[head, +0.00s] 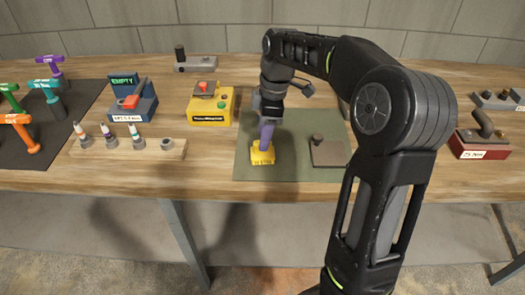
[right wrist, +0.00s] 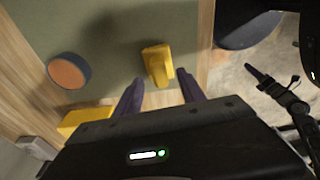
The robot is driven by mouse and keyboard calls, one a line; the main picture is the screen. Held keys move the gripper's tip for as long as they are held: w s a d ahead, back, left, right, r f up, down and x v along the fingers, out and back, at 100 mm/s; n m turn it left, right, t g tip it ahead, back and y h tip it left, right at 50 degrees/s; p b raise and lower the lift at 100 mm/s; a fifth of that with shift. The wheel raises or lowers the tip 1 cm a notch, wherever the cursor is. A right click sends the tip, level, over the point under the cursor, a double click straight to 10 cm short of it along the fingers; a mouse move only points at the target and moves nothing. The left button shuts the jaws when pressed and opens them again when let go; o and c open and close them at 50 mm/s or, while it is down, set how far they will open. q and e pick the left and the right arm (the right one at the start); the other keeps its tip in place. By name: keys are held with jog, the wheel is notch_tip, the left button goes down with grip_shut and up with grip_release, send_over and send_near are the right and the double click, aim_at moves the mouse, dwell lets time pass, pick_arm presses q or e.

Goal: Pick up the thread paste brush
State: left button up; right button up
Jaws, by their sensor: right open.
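My right gripper (head: 267,134) points down over the green mat, its purple fingers apart and empty. A small yellow piece (head: 262,154) with dark lettering stands on the mat just below the fingertips. In the right wrist view the yellow piece (right wrist: 157,65) lies just beyond the two fingertips (right wrist: 158,82), roughly in line with the gap between them. I cannot tell whether they touch it. It may be the thread paste brush; no readable label confirms this. My left gripper is not in view.
The green mat (head: 246,172) also bears a dark plate with a knob (head: 328,153). A yellow box (head: 210,106) stands left of the gripper. A wooden rack (head: 90,152) holds several small pointed pieces. A round brown-topped thing (right wrist: 68,70) shows in the wrist view.

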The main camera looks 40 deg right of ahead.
jog(key=f, duration=0.3)
jog(key=shift+w+a+f, duration=0.15)
jog(key=shift+a, duration=0.05)
jog(key=shift+c, duration=0.6)
grip_shut()
